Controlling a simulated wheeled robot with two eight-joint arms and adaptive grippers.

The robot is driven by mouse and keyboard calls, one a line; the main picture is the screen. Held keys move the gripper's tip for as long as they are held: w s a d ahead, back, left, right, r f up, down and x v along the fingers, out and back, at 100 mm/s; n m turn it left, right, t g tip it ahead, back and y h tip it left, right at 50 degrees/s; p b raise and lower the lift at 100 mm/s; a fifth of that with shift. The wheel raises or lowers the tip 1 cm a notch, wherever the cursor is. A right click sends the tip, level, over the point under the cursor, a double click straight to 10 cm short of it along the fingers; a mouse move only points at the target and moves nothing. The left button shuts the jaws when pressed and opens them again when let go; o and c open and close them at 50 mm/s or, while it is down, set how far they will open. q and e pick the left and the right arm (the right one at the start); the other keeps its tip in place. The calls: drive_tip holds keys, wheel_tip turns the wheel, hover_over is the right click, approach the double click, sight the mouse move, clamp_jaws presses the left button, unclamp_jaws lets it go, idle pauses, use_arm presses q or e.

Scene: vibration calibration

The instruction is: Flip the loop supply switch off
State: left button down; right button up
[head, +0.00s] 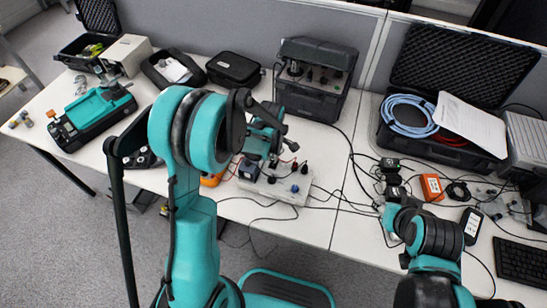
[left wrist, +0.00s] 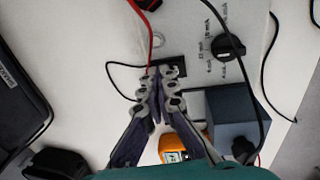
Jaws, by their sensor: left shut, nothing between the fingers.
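The white loop box (head: 273,185) lies on the table in the middle of the head view. In the left wrist view its pale panel (left wrist: 200,75) carries a black knob (left wrist: 228,46) with mA marks around it. A dark switch-like part (left wrist: 178,67) sits left of the knob, partly hidden behind my fingertips. My left gripper (left wrist: 160,74) is shut and empty, its tips at or just over this part; touching or apart I cannot tell. The switch's position is not readable. My right gripper (head: 390,168) is at the right table, its jaws too small to judge.
A blue-grey block (left wrist: 235,118) and an orange meter (left wrist: 172,156) are close to my left fingers. Red and black wires cross the panel. A black case (head: 312,80) stands behind the box. An orange device (head: 432,187) and cables lie near my right gripper.

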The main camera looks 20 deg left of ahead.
use_arm(q)
drive_tip(key=shift+s+f, duration=0.1)
use_arm(e)
drive_tip(key=shift+w, duration=0.1)
use_arm(q)
drive_tip(key=shift+s, duration=0.75)
use_arm(e)
drive_tip(key=shift+f, duration=0.1)
use_arm(q)
drive_tip(key=shift+w+a+r+p, duration=0.1)
drive_tip(key=shift+r+p, duration=0.25)
drive_tip(key=shift+r, duration=0.15)
wheel_tip(320, 180, up, 7)
drive_tip(key=p, duration=0.4)
wheel_tip(320, 180, up, 6)
drive_tip(key=p, duration=0.2)
hover_over(273, 166)
drive_tip(key=shift+s+a+r, duration=0.1)
drive_tip(key=shift+s+a, duration=0.1)
drive_tip(key=shift+a, duration=0.1)
use_arm(e)
wheel_tip(273, 166, up, 6)
drive_tip(key=d, duration=0.1)
drive_tip(key=shift+s+d+r, duration=0.2)
drive_tip(key=shift+s+d, duration=0.05)
drive_tip(key=shift+d, duration=0.1)
use_arm(q)
drive_tip(key=shift+d, duration=0.15)
